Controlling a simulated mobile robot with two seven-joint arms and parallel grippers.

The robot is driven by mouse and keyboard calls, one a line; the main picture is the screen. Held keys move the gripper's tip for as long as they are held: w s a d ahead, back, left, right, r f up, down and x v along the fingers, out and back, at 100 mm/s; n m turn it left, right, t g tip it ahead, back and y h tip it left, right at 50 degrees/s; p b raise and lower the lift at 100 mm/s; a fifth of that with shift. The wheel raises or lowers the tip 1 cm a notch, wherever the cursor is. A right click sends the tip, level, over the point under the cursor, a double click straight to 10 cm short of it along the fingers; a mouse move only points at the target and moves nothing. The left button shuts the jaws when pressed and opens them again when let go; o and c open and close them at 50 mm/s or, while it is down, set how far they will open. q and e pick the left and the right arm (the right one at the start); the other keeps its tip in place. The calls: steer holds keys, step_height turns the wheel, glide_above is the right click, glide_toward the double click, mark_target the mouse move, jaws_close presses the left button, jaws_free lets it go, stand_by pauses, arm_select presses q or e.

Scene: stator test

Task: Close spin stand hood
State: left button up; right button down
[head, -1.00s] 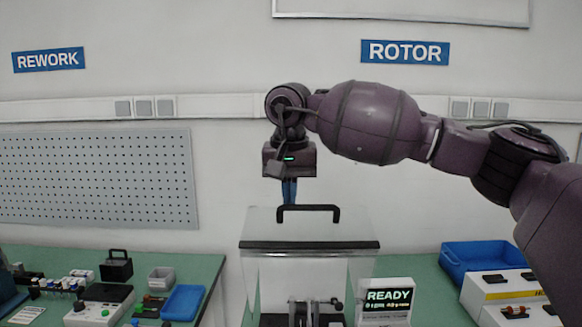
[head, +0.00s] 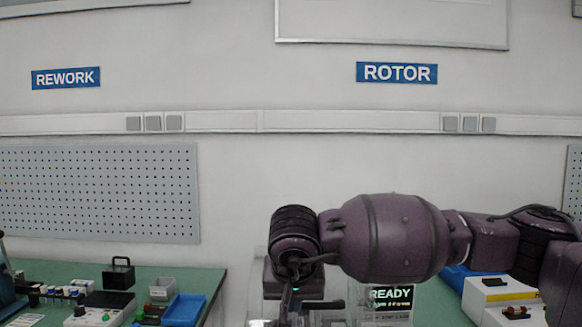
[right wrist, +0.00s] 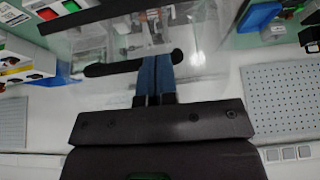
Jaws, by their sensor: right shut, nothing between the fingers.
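The clear spin stand hood (right wrist: 105,42) shows in the right wrist view, with a dark strip (right wrist: 100,12) along one edge and a black bar handle (right wrist: 105,69). My right gripper (right wrist: 158,58) is shut, with its blue fingers together and nothing between them. The fingers overlap the handle in that view; I cannot tell whether they touch it. In the head view my right arm covers most of the hood and its handle, and the fingertips are hidden. A lit READY display (head: 390,292) stands right of the hood. My left gripper is not in view.
A green bench at the left holds a blue tray (head: 184,310), a grey bin (head: 162,287) and a black box with a handle (head: 118,274). White boxes (head: 490,295) stand at the right.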

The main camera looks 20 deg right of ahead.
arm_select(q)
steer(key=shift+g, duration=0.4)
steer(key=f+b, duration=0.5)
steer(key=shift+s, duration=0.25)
arm_select(e)
step_height(320, 180, down, 19)
steer(key=w, duration=0.1)
steer(key=shift+d+f, duration=0.2)
steer(key=shift+d, duration=0.05)
